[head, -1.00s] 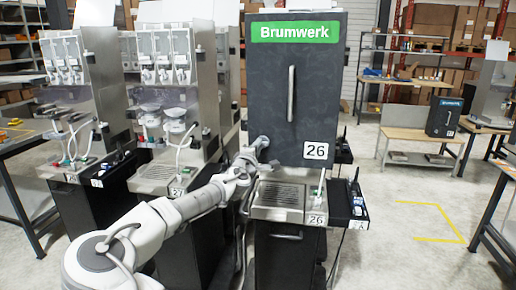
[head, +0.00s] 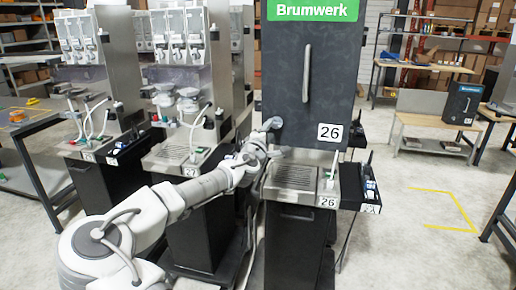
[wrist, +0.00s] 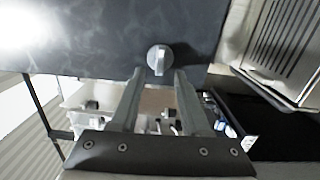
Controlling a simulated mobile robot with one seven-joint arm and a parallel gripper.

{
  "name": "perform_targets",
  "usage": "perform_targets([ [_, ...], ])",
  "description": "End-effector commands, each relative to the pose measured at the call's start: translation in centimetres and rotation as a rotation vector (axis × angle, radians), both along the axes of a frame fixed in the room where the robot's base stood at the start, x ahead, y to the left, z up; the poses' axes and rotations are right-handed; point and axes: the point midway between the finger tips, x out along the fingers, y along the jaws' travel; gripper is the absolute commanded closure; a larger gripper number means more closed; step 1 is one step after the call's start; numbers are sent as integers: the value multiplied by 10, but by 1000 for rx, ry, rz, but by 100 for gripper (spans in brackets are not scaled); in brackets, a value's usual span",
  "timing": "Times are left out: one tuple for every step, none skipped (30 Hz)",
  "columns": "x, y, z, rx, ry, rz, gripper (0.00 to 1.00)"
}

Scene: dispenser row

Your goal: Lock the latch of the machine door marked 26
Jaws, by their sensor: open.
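The dark door (head: 290,85) with a green Brumwerk sign and an upright handle (head: 306,73) is marked 26 (head: 328,132) at its lower right. It looks shut. In the wrist view the latch, a round grey knob (wrist: 159,58) with a raised grip bar, sits on the dark door panel (wrist: 90,40) near its edge. The bar runs roughly up and down in that picture. My gripper (wrist: 158,74) is open, its fingertips on either side of the knob's near end; contact cannot be told. In the head view my gripper (head: 266,134) is at the door's lower left and the latch cannot be made out clearly.
A drip tray (head: 292,177) juts out below the door and also shows in the wrist view (wrist: 285,40). A black side shelf (head: 358,185) with small items is at its right. Neighbouring dispensers (head: 188,90) stand close on the left. Floor (head: 420,240) at the right is free.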

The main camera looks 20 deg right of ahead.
Motion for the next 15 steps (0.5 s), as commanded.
perform_targets([
  [-8, 8, -1, 0, 0, 3, 54],
  [-13, 12, -1, 0, 0, 3, 54],
  [-19, 16, -1, 1, -1, 3, 54],
  [-24, 20, -1, 1, -1, 3, 54],
  [-28, 23, -1, 1, -1, 3, 54],
  [-34, 28, -1, 0, 0, 3, 54],
  [-39, 32, -1, 0, 0, 3, 54],
  [-43, 35, -1, 1, -1, 3, 54],
  [-50, 40, -1, 1, -1, 3, 54],
  [-54, 43, -1, 0, 0, 3, 54],
  [-58, 47, -1, 0, 0, 3, 54],
  [-64, 51, -1, 0, 0, 3, 54],
  [-69, 54, -1, 0, 0, 3, 54],
  [-73, 58, -1, -1, -1, 3, 54],
  [-79, 62, -1, -1, -1, 3, 54],
])
